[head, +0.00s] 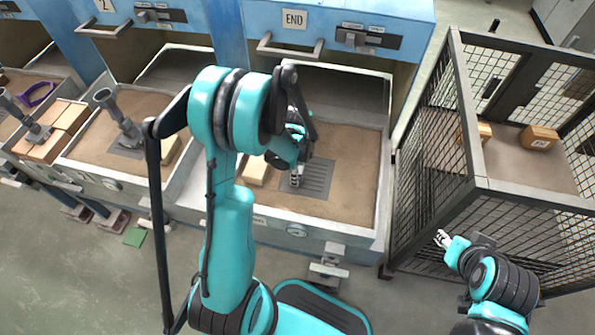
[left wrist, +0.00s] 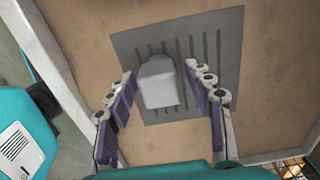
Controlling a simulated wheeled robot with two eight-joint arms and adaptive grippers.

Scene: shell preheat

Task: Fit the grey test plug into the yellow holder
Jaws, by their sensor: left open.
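A light grey block with a rounded, darker end (left wrist: 161,88), which looks like the grey test plug, is on the dark grey slotted plate (left wrist: 226,48) in the left wrist view. The plate also shows in the end tray in the head view (head: 318,182). My left gripper (left wrist: 160,72) is open, with its purple-padded fingers on either side of the block and gaps to both sides. In the head view my left gripper (head: 295,180) is over the plate and hides the block. My right gripper (head: 443,238) is beside the mesh cage, apart from the trays.
The end tray (head: 384,190) has raised walls, a sandy floor and a pale block (head: 257,170) left of the plate. Trays to the left hold grey upright handles (head: 118,112). A mesh cage (head: 440,150) with small boxes (head: 538,137) stands at right.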

